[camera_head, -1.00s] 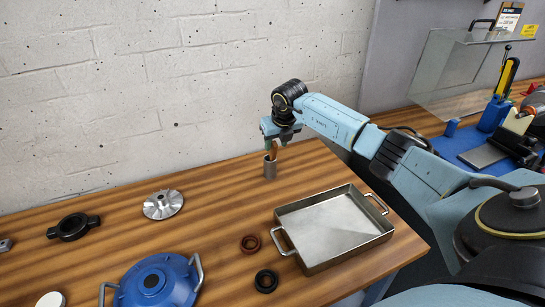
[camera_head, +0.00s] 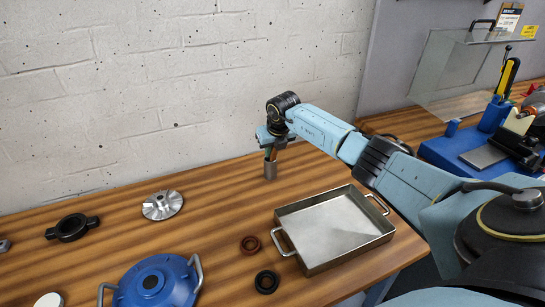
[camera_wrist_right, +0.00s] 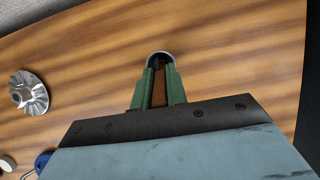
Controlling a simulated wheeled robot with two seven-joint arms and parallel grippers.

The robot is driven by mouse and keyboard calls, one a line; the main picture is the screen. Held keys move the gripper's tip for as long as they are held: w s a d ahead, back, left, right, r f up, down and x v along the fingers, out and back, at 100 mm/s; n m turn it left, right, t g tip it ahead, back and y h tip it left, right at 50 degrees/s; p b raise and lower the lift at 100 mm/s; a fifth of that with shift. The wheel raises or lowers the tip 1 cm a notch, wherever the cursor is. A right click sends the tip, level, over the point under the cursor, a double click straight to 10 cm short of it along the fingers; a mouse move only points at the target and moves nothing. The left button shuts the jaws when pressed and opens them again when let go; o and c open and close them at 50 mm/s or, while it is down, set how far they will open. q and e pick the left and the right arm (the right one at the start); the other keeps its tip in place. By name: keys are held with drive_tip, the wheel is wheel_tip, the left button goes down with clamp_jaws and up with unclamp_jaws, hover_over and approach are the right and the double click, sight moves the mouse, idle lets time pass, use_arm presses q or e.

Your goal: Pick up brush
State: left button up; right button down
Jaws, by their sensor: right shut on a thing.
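The brush shows as a brown handle (camera_wrist_right: 159,90) between the green fingers of my right gripper (camera_wrist_right: 159,80) in the right wrist view. The fingers are shut on the handle. A grey metal cup (camera_head: 270,170) stands upright on the wooden table near the wall. Its rim (camera_wrist_right: 160,54) shows around the fingertips in the wrist view. In the head view my right gripper (camera_head: 270,151) is directly above the cup, pointing down. The brush's lower end is hidden by the cup and fingers. My left gripper is not in view.
A metal tray (camera_head: 284,213) with two handles stands right of the cup. The wall is close behind.

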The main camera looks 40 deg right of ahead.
drive_tip(key=shift+r+p, duration=0.35)
drive_tip(key=shift+r, duration=4.7)
